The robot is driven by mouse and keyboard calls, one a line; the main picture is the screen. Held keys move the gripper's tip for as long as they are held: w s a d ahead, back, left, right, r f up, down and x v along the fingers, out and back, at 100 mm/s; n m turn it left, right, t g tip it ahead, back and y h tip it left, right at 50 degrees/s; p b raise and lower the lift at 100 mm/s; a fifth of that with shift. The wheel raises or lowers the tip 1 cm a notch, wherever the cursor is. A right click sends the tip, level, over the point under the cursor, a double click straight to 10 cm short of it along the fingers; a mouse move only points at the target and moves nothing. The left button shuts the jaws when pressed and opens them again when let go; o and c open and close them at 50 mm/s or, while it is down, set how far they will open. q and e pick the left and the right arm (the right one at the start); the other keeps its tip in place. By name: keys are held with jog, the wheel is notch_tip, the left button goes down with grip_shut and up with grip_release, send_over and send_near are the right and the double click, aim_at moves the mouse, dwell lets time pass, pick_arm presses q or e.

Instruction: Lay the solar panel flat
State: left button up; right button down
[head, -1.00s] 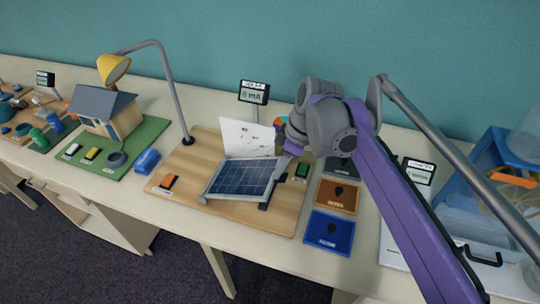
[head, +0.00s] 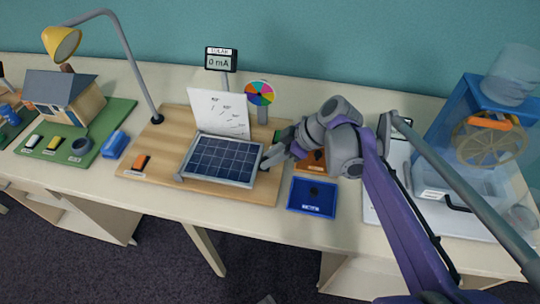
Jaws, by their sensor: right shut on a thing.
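The solar panel (head: 222,160), dark blue cells in a light frame, sits on a wooden board (head: 140,186) on the table. It looks close to flat, with a slight tilt I cannot measure. My right gripper (head: 268,163) is at the panel's right edge and is shut on it; the fingertips are partly hidden by the gripper body. My left gripper is not in view.
A white card (head: 217,111) stands behind the panel, with a 0 mA meter (head: 221,60) and a colour wheel (head: 259,93) nearby. A yellow lamp (head: 62,43) arches at left. A blue tile (head: 312,197) lies right of the board; a water-wheel tank (head: 490,140) stands far right.

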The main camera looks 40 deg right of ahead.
jog(key=shift+s+f, duration=0.1)
jog(key=shift+f, duration=0.1)
jog(key=c, duration=0.7)
grip_release()
jog(key=shift+o, duration=0.2)
jog(key=shift+r, duration=0.1)
jog(key=p+v, duration=0.1)
jog(key=v, duration=0.9)
jog(key=shift+r+p, duration=0.3)
jog(key=shift+p, duration=0.05)
